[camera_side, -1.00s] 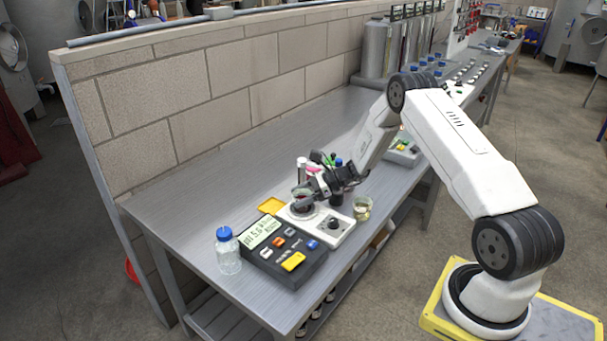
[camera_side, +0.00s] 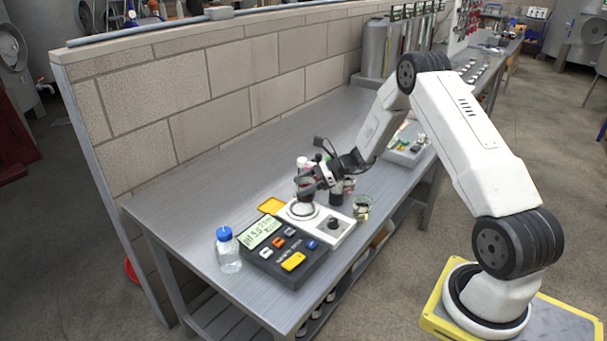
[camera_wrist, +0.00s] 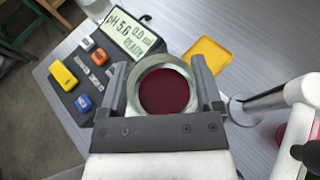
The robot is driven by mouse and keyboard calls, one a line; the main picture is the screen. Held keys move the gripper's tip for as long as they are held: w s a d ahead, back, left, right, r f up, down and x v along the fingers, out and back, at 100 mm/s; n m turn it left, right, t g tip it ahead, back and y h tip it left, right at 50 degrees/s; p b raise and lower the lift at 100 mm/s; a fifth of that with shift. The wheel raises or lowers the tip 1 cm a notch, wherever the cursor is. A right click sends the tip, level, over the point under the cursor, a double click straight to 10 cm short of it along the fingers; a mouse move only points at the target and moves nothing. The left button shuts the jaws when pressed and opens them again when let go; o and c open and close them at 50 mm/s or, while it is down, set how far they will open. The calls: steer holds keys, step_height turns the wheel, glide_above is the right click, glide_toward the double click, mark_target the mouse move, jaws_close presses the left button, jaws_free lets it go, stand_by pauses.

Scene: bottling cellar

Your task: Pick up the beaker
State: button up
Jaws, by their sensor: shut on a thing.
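The beaker (camera_wrist: 163,93) is clear, with dark red liquid in it, and sits between the two fingers of my gripper (camera_wrist: 165,88) in the wrist view. My gripper (camera_side: 311,184) is shut on it. In the side view the beaker (camera_side: 303,190) is partly hidden by the fingers. It is held upright or nearly so, a little above the round plate of the white stirrer unit (camera_side: 333,224).
A dark pH meter (camera_side: 283,262) with coloured buttons stands at the front, beside a blue-capped bottle (camera_side: 229,255). A yellow dish (camera_side: 271,205) lies behind the meter. A second glass beaker (camera_side: 362,208) stands right of the stirrer. The bench (camera_side: 190,200) is clear at the left.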

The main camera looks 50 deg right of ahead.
steer(key=s+a+r, duration=0.3)
steer(key=s+r, duration=0.5)
steer(key=s, duration=0.4)
steer(key=shift+a+r, duration=0.15)
stand_by(0.5)
